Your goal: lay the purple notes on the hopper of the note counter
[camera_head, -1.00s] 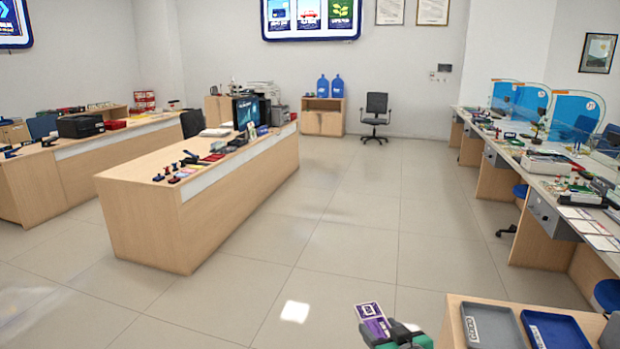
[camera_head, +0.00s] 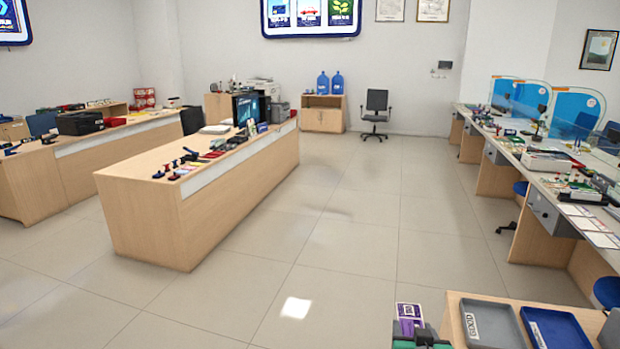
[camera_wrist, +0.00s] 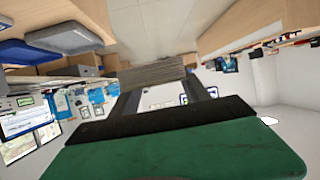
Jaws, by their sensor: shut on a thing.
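The purple notes (camera_head: 410,312) are a small stack with a pale and dark print, at the bottom of the head view. My gripper (camera_head: 414,330) is shut on them, and they stick up past its fingers in open air above the floor. In the wrist view, the notes (camera_wrist: 152,75) show as a grey layered edge with a pale face between the two dark fingers of my gripper (camera_wrist: 165,92).
A wooden table with a grey tray (camera_head: 491,325) and a blue tray (camera_head: 555,328) stands just right of my gripper. The long teller counter (camera_head: 520,168) with blue-tinted screens runs along the right. A wooden desk (camera_head: 215,200) stands left.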

